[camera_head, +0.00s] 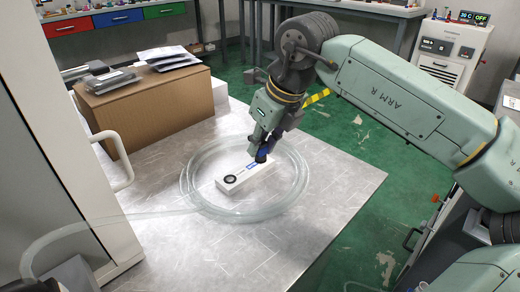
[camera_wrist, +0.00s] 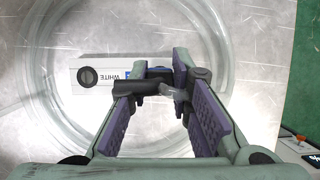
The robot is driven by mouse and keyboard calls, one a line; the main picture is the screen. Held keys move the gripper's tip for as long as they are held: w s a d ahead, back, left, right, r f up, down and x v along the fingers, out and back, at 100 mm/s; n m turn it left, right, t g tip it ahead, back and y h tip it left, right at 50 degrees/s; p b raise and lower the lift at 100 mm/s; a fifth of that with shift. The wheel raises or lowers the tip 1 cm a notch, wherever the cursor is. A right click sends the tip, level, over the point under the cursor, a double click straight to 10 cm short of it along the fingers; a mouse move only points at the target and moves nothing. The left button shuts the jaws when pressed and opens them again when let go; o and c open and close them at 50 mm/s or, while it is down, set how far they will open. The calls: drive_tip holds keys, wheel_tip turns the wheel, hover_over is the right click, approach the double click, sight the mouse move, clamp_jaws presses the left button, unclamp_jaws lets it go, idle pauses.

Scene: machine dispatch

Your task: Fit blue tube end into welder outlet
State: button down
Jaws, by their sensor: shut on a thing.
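My gripper (camera_head: 262,150) points down over the white box and is shut on a small dark and blue piece (camera_head: 261,156), which seems to be the blue tube end. In the wrist view my gripper (camera_wrist: 160,92) has purple-padded fingers, with a dark cylindrical piece (camera_wrist: 148,88) between them. Whether it joins the clear tube is hidden. The pale clear tube (camera_head: 187,192) lies coiled on the metal table around the box. The white box (camera_head: 238,182) has a round black port or knob (camera_head: 230,179) on its left end. I cannot tell which thing is the welder outlet.
A cardboard box (camera_head: 150,112) with grey packets on top stands at the back left of the metal table (camera_head: 300,232). A white cabinet with a handle (camera_head: 125,165) stands at the left, with the tube running past it. The table's right side is clear.

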drive_tip(key=shift+r+p, duration=2)
drive_tip(key=shift+r, duration=0.95)
drive_tip(key=shift+r+p, duration=0.9)
drive_tip(key=shift+r, duration=0.45)
drive_tip(key=shift+d, duration=0.15)
